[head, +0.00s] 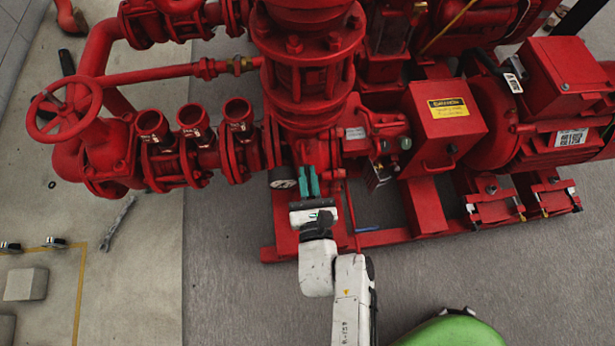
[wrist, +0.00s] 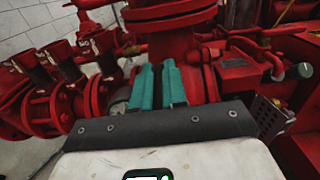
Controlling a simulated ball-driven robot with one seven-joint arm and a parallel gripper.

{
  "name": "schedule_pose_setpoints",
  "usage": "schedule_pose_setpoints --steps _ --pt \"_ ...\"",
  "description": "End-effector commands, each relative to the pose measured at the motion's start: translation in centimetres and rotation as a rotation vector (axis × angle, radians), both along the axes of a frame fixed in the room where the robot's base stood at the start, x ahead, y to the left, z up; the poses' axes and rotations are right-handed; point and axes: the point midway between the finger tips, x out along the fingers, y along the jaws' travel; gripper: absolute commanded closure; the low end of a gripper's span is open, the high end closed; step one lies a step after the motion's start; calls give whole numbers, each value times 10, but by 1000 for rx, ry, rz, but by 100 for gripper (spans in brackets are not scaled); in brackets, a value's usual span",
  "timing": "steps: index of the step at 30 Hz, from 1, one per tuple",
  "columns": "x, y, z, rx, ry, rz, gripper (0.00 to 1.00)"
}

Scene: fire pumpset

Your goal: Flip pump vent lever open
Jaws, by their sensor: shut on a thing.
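My gripper (head: 308,175) reaches in at the front of the red pump casing (head: 318,150), below the tall vertical red pipe. Its two teal fingers also show in the wrist view (wrist: 159,72), close together with a thin gap, pointing at the casing. The gripper is shut on a small part, taken to be the pump vent lever. That lever is mostly hidden by the fingers, so I cannot tell its angle. A lever with a blue handle (head: 367,229) is low to the right of the gripper, apart from it.
A round gauge (head: 283,178) is close on the left of the fingers. A red box with a yellow label (head: 445,125) is right.

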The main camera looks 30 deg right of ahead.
Motion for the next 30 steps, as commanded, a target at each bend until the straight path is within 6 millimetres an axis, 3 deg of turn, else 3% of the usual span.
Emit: schedule_pose_setpoints --steps 12,13,21,30 --pt "1 0 3 -2 -8 -5 100" --pt "1 0 3 -2 -8 -5 86" --pt "1 0 2 -1 -5 -5 62" --pt "-3 2 1 1 -1 -5 62"
